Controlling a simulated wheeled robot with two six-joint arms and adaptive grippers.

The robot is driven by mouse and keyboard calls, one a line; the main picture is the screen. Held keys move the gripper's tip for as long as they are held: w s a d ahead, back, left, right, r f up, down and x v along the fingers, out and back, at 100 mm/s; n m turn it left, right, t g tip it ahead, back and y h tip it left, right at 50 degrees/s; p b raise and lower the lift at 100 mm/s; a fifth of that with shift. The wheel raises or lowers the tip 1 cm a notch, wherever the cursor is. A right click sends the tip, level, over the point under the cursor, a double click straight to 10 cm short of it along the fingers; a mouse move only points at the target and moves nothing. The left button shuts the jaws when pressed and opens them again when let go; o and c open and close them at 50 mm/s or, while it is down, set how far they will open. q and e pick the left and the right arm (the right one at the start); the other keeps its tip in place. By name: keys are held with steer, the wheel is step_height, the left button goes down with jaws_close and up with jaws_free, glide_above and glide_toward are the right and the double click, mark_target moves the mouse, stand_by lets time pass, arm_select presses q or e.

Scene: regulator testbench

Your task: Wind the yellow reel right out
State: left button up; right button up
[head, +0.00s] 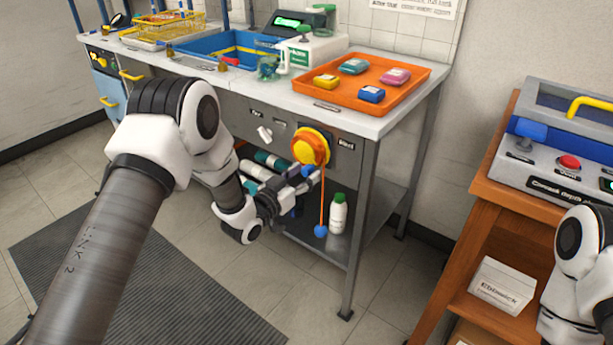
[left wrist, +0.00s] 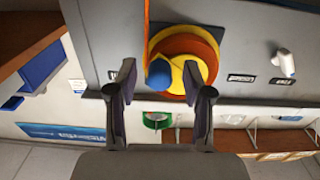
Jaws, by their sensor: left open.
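The yellow reel (head: 311,147) with an orange rim is mounted on the bench's grey front panel. It also shows in the left wrist view (left wrist: 201,55), which looks upside down. A round blue knob (left wrist: 158,73) stands out in front of the reel's face. An orange cord (head: 322,205) hangs from the reel with a blue ball (head: 320,231) at its lower end. My left gripper (head: 309,177) is open just below and in front of the reel. In the wrist view the knob appears between its fingertips (left wrist: 160,78); contact is not visible. My right gripper is out of view.
An orange tray (head: 345,99) with several coloured blocks sits on the bench above. A white bottle (head: 338,213) with a green cap stands on the lower shelf beside the cord. A white switch (head: 265,134) is left of the reel. A wooden stand (head: 462,228) is at right.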

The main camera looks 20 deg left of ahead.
arm_select(q)
steer(key=shift+w+d, duration=0.2)
steer(key=shift+w, duration=0.35)
jaws_close()
steer(key=shift+r, duration=0.1)
